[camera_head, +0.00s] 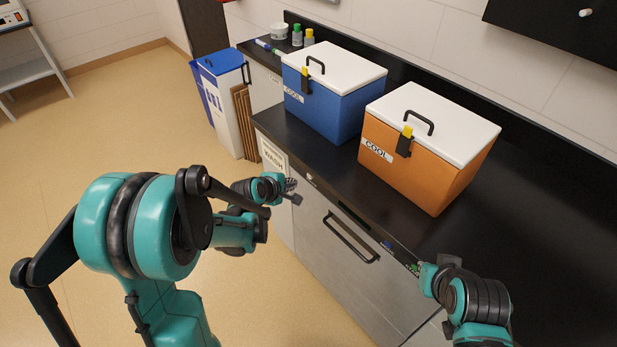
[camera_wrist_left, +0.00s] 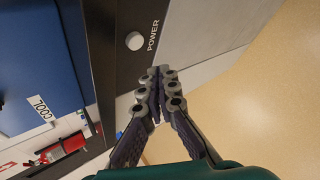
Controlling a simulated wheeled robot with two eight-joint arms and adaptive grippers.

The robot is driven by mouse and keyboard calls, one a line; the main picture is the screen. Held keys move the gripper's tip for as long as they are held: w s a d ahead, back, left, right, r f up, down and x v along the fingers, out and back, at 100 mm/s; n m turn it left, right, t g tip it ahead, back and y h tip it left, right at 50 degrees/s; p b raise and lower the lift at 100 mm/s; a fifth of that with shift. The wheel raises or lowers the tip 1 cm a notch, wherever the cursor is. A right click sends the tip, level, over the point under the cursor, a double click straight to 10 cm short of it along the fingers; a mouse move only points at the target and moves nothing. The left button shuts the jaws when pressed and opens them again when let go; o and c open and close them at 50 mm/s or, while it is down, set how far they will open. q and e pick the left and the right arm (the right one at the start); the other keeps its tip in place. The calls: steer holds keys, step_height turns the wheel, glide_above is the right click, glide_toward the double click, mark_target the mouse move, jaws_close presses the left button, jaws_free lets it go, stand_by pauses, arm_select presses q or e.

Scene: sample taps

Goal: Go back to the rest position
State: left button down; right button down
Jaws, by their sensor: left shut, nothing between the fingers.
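My left gripper (camera_head: 288,187) is shut and empty. It hangs in front of the counter's front edge, close to the WASH label. In the left wrist view its fingertips (camera_wrist_left: 158,78) meet, with bare floor and the counter front behind them. My right arm comes in at the bottom right, over the counter's front edge. Only part of its teal and dark end (camera_head: 430,275) shows, and its fingers are not clear.
A blue cool box (camera_head: 325,105) and an orange cool box (camera_head: 420,170), both with white lids, stand on the black counter (camera_head: 520,250). Small bottles (camera_head: 303,37) stand at the back left. A white and blue bin (camera_head: 222,105) stands beyond. The floor (camera_head: 110,120) at left is clear.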

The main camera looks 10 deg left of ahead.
arm_select(q)
steer(key=shift+s+a, duration=0.5)
steer(key=shift+s, duration=0.2)
steer(key=s+r+m+g+y, duration=0.1)
steer(key=s+r+m, duration=0.3)
steer(key=s+m, duration=0.4)
steer(key=s+d+r+m+g+y, duration=0.1)
steer(key=s+r+m, duration=0.4)
steer(key=s+m, duration=0.4)
steer(key=s, duration=0.6)
steer(key=shift+s+d+y, duration=0.3)
steer(key=shift+s, duration=0.05)
